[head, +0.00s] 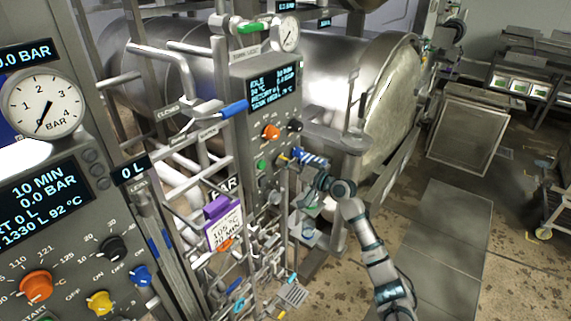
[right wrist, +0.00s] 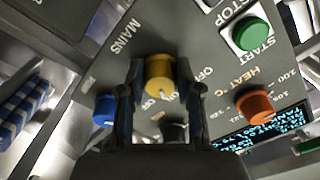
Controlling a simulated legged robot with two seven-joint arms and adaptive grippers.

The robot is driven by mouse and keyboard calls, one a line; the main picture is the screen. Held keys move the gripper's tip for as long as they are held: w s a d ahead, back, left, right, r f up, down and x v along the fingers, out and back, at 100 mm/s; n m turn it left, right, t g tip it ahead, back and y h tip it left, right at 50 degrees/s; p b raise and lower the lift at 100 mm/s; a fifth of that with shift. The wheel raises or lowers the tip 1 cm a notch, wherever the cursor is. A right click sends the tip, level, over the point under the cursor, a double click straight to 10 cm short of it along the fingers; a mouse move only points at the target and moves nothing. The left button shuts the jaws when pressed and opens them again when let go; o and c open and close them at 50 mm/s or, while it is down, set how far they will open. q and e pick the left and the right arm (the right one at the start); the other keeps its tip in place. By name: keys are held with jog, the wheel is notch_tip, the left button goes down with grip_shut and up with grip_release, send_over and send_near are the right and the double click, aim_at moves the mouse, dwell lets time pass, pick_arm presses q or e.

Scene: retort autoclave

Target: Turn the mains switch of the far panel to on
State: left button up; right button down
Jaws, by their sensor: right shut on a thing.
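The far panel (head: 240,110) stands upright in the middle of the head view, with a lit display. Its mains switch is a yellow knob (right wrist: 159,72), seen close up in the right wrist view beside the word MAINS and ON and OFF marks. A pale mark shows on its lower edge in that view; I cannot tell for sure which setting it points to. My right gripper (right wrist: 160,92) is shut on the yellow knob, one finger on each side. In the head view the gripper (head: 294,162) reaches the panel from the right and hides most of the knob. My left gripper is not in view.
A blue knob (right wrist: 104,110), an orange heat knob (right wrist: 254,106) and a green start button (right wrist: 251,34) sit close around my right gripper. The near panel (head: 68,235) fills the left. Pipes and valves crowd the space between panels. Open floor (head: 445,230) lies right.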

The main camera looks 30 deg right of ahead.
jog(key=shift+d+r, duration=0.2)
jog(key=shift+r, duration=0.1)
jog(key=c, duration=0.8)
grip_release()
jog(key=shift+c, duration=0.2)
jog(key=shift+o, duration=0.3)
jog(key=shift+d+f, duration=0.1)
jog(key=shift+f, duration=0.1)
jog(key=shift+f, duration=0.1)
jog(key=shift+d, duration=0.1)
jog(key=v, duration=1.2)
jog(key=shift+w, duration=0.1)
